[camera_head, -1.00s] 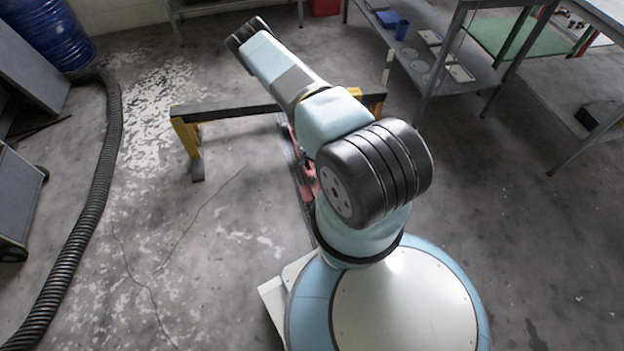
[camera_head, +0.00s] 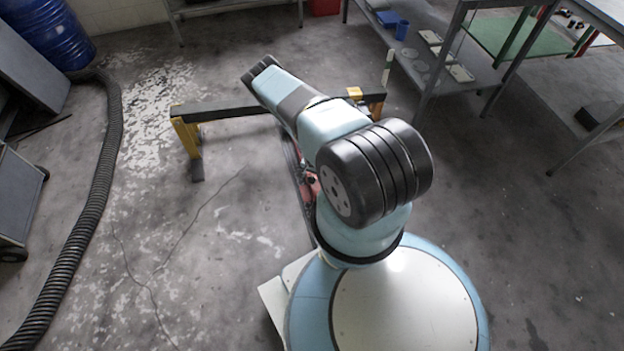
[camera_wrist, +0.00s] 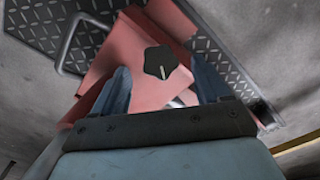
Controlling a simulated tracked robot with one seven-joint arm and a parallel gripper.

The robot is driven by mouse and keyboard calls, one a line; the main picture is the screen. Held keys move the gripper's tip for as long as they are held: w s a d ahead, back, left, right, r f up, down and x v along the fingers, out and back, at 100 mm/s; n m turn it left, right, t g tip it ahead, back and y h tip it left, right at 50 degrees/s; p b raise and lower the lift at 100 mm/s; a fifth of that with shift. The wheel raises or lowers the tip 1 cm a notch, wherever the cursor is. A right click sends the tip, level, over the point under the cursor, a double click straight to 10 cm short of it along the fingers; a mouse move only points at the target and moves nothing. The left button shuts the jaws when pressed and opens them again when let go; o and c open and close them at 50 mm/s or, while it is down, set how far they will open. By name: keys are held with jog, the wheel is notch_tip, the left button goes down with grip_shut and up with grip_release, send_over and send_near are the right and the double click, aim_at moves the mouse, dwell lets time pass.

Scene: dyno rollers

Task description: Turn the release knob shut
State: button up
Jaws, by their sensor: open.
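The release knob (camera_wrist: 160,62) is a dark, lobed knob with a light line across its lower part. It sits on a red housing (camera_wrist: 122,48) in the wrist view. My gripper (camera_wrist: 162,82) is open, with one blue-grey finger on each side below the knob in the picture. The fingers look apart from the knob, and nothing is between them but the red surface and a pale metal part behind. In the head view my arm hides most of the red unit (camera_head: 312,188), and the gripper is out of sight.
Dark tread plate (camera_wrist: 40,22) with a metal handle (camera_wrist: 75,35) lies beside the red housing. A black and yellow trestle (camera_head: 222,112) stands across the arm's far end. A ribbed hose (camera_head: 98,190) runs along the left. Shelving (camera_head: 440,75) stands at the upper right.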

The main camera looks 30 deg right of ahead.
aim_at(312, 179)
jog(key=shift+f, duration=1.55)
jog(key=c, duration=1)
jog(key=shift+s+m+t, duration=0.1)
jog(key=shift+m+t, duration=0.3)
jog(key=shift+m, duration=0.1)
jog(key=shift+s+m, duration=0.1)
jog(key=shift+m, duration=0.3)
jog(key=shift+t, duration=0.4)
jog(key=shift+m, duration=0.3)
